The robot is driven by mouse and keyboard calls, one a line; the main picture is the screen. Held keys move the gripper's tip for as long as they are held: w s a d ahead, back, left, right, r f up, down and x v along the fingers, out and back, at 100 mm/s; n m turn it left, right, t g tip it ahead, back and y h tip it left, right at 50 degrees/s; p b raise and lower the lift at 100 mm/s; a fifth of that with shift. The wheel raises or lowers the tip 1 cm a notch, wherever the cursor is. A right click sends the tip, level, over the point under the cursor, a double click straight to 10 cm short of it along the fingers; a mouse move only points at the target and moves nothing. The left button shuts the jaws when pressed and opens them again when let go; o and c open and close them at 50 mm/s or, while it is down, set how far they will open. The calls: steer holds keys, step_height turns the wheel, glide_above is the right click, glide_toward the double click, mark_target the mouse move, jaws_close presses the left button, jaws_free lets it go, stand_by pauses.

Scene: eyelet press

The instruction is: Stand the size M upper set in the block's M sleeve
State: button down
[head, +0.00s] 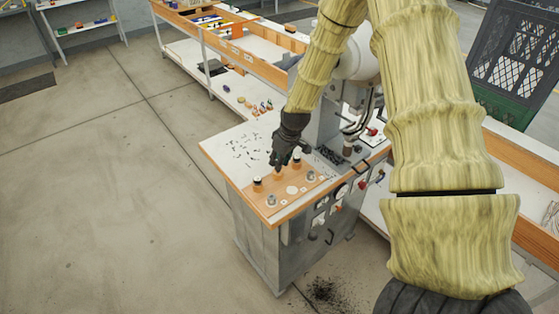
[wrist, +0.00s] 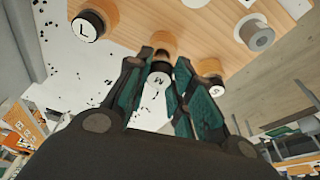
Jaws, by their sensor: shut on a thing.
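The size M upper set (wrist: 158,80) is a dark cylinder with a white end marked M, between my gripper's fingers in the wrist view. My gripper (head: 279,163) is shut on it over the back middle of the wooden block (head: 283,199). An orange-brown sleeve (head: 277,172) shows just below the fingers in the head view. The set's lower end points at the block; I cannot tell whether it is inside the sleeve. The L set (wrist: 87,26) and the S set (wrist: 211,91) stand in sleeves on either side.
Metal pieces (head: 271,201) stand along the block's front, with a pale disc (head: 292,190) between them. Small dark bits (head: 248,150) lie scattered on the white bench top. A black bit tray (head: 331,155) lies to the right.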

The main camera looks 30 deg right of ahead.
steer(key=shift+f+b, duration=0.7)
steer(key=shift+f, duration=0.55)
stand_by(0.4)
steer(key=c, duration=1.2)
jaws_free()
steer(key=shift+o, duration=0.2)
steer(key=shift+r, duration=0.1)
steer(key=shift+r+p, duration=1.7)
steer(key=shift+r, duration=0.75)
